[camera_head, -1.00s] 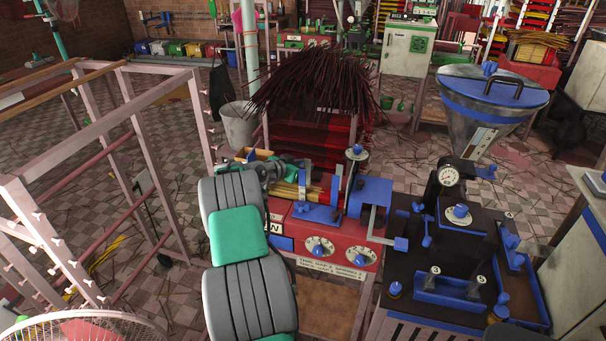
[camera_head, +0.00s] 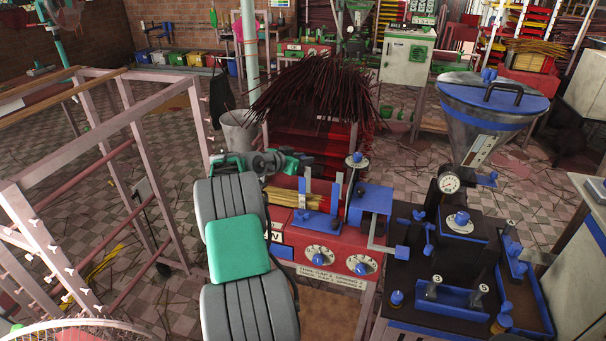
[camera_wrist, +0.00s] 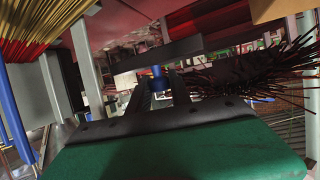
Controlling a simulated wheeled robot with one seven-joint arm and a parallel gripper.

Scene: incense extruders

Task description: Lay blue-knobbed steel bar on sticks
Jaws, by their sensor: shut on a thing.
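The blue-knobbed steel bar (camera_wrist: 155,55) is a dull grey flat bar, seen ahead of my gripper in the wrist view. Its blue knob (camera_wrist: 158,82) sits between the fingertips of my gripper (camera_wrist: 157,90), which is shut on it. In the head view my gripper (camera_head: 294,161) is above and behind the stick tray; I cannot make out the bar there. The yellow sticks (camera_head: 284,196) lie on the red machine, beside upright blue plates (camera_head: 307,188). Sticks also show at upper left in the wrist view (camera_wrist: 35,25). The bar is held apart from them.
The red machine (camera_head: 345,252) has two dials on its front. A bundle of dark incense sticks (camera_head: 315,95) stands behind it. A blue block (camera_head: 370,198) and a dark machine with a funnel (camera_head: 490,115) are on the right. A pink frame rack (camera_head: 140,120) is on the left.

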